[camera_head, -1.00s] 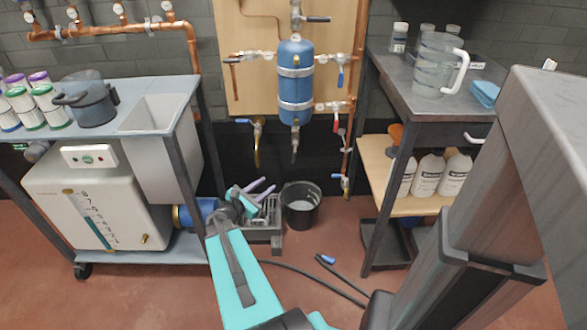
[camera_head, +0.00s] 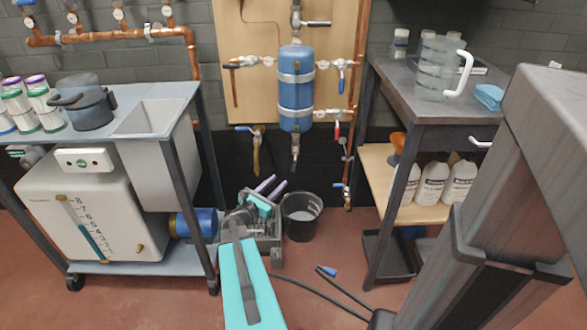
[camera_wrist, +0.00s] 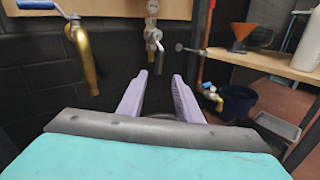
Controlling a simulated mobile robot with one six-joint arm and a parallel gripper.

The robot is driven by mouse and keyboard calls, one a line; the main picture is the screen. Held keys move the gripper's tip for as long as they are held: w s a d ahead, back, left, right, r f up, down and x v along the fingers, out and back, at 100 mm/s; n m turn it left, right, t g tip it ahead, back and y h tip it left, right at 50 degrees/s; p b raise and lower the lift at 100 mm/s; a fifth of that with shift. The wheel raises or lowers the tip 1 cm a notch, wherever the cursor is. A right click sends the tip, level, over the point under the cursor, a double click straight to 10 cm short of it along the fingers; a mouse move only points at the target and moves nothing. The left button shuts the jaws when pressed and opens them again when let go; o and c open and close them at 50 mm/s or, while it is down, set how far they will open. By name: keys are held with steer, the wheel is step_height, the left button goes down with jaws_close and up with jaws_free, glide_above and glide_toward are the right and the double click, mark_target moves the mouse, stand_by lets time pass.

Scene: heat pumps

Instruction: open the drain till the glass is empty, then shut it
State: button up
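A white tank (camera_head: 38,205) on the left cart has a slanted sight glass (camera_head: 85,230) with a number scale. Blue liquid shows in its lower part. A small brass fitting (camera_head: 138,250) sits low on the tank's front. A blue vessel (camera_head: 295,85) hangs on the wall board, with a valve and outlet (camera_head: 294,150) below it. My gripper (camera_head: 270,187) is low, in front of the wall between cart and bucket. In the wrist view my gripper (camera_wrist: 158,78) is open, its lavender fingers apart with nothing between them. A silver lever valve (camera_wrist: 155,42) shows beyond the fingertips.
A brass tap (camera_wrist: 85,55) with a blue lever is at the wrist view's left; a brass valve (camera_wrist: 211,95) is at right. A black bucket (camera_head: 300,232) stands on the floor. A right bench (camera_head: 425,112) holds a clear jug (camera_head: 435,75). A hose (camera_head: 325,297) lies on the floor.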

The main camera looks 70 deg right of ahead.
mark_target(293, 167)
steer(key=b+x, duration=0.2)
steer(key=x, duration=1.1)
jaws_close()
steer(key=shift+a+f, duration=0.1)
steer(key=shift+a, duration=0.15)
steer(key=shift+d, duration=0.1)
steer(key=shift+w, duration=0.1)
